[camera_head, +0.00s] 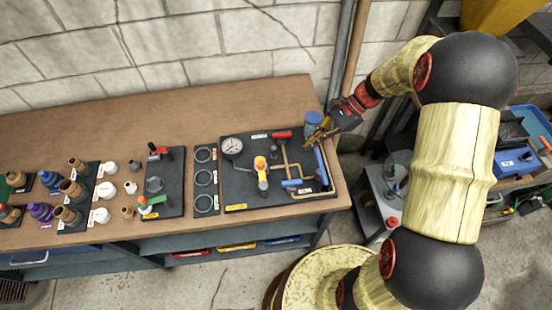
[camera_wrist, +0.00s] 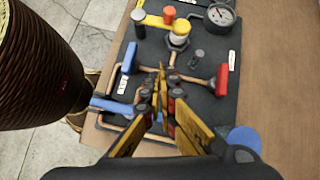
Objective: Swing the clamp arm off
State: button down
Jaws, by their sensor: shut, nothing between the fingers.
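The black panel (camera_head: 240,192) carries copper pipes, a gauge and coloured handles. I cannot tell for certain which part is the clamp arm. My gripper (camera_head: 312,142) is shut and empty over the panel's back right corner. In the wrist view its fingertips (camera_wrist: 160,72) lie between the blue and red handles, over piping they partly hide.
A pressure gauge (camera_head: 232,146) and a yellow-capped fitting (camera_head: 261,168) stand on the panel. A blue-topped jar (camera_head: 312,119) stands behind it, close to my gripper. More fixtures, including a red-handled one (camera_head: 157,150), fill the bench's left. The bench's back strip (camera_head: 150,112) is clear.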

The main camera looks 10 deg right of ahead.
jog(key=shift+w+a+r+m, duration=0.2)
jog(key=shift+a+r+m, duration=0.25)
jog(key=shift+r+m, duration=0.3)
jog(key=b, duration=0.2)
send_near(261, 171)
jog(key=d+f, duration=0.3)
jog(key=shift+w+f, duration=0.35)
jog(key=a, duration=0.4)
jog(key=shift+s+a+f, duration=0.15)
jog(key=shift+s+f, duration=0.1)
jog(key=shift+s, duration=0.15)
jog(key=shift+w+a+n, duration=0.1)
jog(key=shift+n, duration=0.15)
